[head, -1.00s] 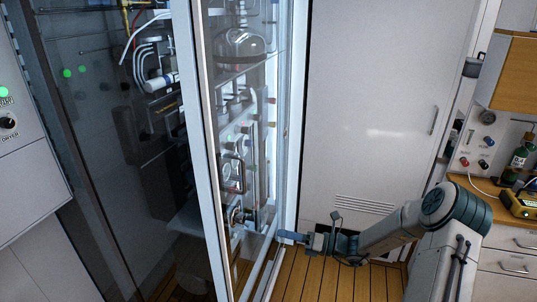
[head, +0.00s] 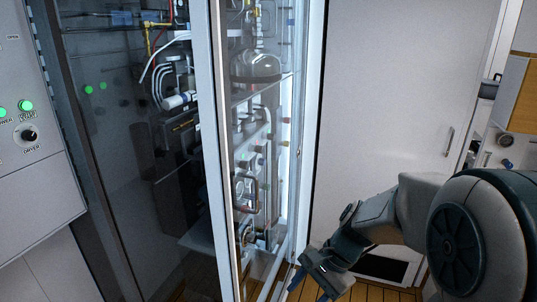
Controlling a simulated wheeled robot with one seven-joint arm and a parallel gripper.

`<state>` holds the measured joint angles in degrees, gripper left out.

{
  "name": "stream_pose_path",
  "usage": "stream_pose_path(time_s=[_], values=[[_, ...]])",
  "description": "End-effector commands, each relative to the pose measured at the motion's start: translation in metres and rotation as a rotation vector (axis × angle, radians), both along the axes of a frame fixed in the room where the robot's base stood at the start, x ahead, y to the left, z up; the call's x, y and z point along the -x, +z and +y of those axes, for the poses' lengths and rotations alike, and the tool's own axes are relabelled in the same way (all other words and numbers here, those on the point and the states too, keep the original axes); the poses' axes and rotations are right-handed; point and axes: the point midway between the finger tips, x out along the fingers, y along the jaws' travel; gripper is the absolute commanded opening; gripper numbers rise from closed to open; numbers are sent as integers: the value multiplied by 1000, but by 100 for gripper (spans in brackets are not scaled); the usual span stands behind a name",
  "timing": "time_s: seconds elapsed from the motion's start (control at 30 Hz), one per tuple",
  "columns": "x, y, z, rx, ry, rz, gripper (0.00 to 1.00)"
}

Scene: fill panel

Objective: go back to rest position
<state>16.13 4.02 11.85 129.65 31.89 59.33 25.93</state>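My arm reaches in from the right, its large dark joint close to the camera. My gripper (head: 309,287) hangs low near the bottom of the picture, pointing down and to the left. Its two dark fingertips look spread apart, with nothing seen between them. It is just right of the lower end of the glazed cabinet door (head: 228,200) in the picture. I cannot tell how far it is from the door frame.
The tall fill panel (head: 258,150), with pipes and valves, stands behind the glass. A grey control box (head: 32,160) with green lights and a knob is at left. A plain pale door (head: 390,100) is behind my arm. Some wooden floor (head: 372,294) shows below.

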Motion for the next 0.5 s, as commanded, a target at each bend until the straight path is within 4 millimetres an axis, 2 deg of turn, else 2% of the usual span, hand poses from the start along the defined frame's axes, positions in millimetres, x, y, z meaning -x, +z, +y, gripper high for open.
stream_pose_path(time_s=[0.2,0.5], values=[[38,28,-22,203,287,-231,50],[79,60,-55,447,646,-492,50]])
